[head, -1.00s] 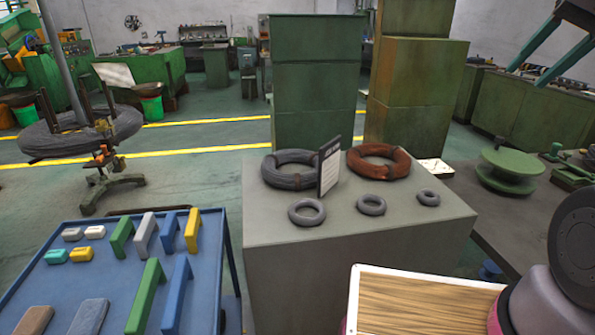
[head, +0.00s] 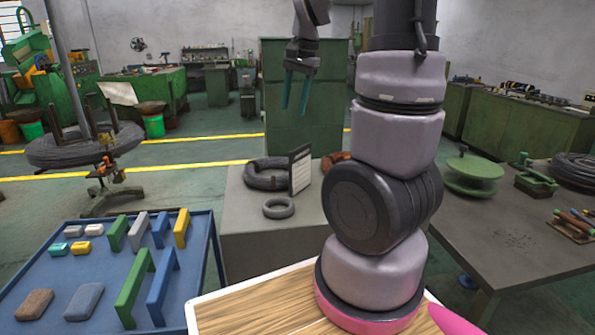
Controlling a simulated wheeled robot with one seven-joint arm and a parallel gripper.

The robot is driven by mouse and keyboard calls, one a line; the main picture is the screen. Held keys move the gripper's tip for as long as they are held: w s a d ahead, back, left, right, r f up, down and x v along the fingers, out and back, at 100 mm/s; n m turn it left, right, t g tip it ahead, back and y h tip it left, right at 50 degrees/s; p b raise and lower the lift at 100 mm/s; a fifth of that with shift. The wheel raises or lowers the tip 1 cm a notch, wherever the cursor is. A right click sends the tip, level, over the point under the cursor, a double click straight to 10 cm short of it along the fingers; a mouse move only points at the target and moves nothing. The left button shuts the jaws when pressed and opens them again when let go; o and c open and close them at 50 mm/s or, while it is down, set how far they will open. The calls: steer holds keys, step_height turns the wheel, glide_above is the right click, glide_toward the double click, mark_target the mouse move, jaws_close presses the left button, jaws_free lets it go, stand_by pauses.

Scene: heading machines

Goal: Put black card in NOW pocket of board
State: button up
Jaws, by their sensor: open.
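My gripper (head: 295,108) hangs fingers-down at the upper middle, with its two teal fingers apart and nothing between them. It is in front of the green cabinet, above and behind the grey block in the picture. A small upright panel (head: 300,170) with a pale front and dark edge stands on the grey block, below my gripper. Its writing is too small to read, and I cannot tell whether it is the board. I cannot make out a black card or a NOW pocket. My arm hides part of the block's right side.
The grey block (head: 262,230) holds a dark wire coil (head: 262,180), a small grey ring (head: 279,208) and a partly hidden rusty coil (head: 330,161). A blue cart (head: 195,255) with coloured handles stands left. A dark table (head: 520,235) with a green spool stands right.

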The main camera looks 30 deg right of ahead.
steer(key=m+g+h, duration=0.1)
steer(key=m+g, duration=0.1)
glide_above(301, 147)
steer(key=f, duration=0.5)
steer(key=shift+w+d+f, duration=0.1)
steer(key=shift+w+f, duration=0.1)
steer(key=shift+f, duration=0.05)
step_height(301, 147, down, 5)
steer(key=shift+d+r, duration=0.15)
steer(key=shift+a+f, duration=0.15)
steer(key=shift+f, duration=1.4)
steer(key=shift+a+f, duration=0.1)
steer(key=shift+f, duration=1.45)
jaws_close()
